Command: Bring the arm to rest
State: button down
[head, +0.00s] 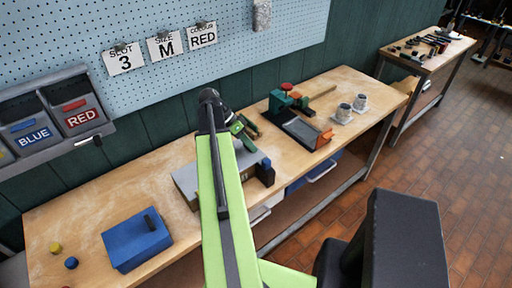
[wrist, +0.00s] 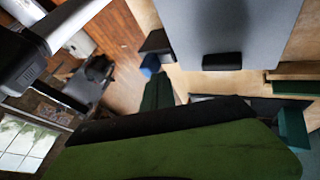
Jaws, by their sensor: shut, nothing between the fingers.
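My green arm rises from the bottom middle of the head view to a dark joint, then bends down to the right. My gripper (head: 243,131) is small and partly hidden there, above the back of the workbench (head: 95,189). It is shut and empty. It appears over the grey plate with a dark handle, which shows in the wrist view (wrist: 256,35); I cannot tell the height of the gap. A large green and black shape covers the bottom of the wrist view.
A blue box (head: 137,243) stands at the bench's front left, with small yellow and blue pieces beside it. A green and orange fixture (head: 302,130) and two metal cups (head: 343,112) stand to the right. Labelled bins (head: 80,117) hang on the pegboard (head: 170,80).

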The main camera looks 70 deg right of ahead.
jog(key=p+v, duration=0.2)
jog(key=v, duration=0.2)
jog(key=shift+w+r, duration=0.1)
jog(key=shift+w, duration=0.05)
jog(key=shift+w, duration=0.1)
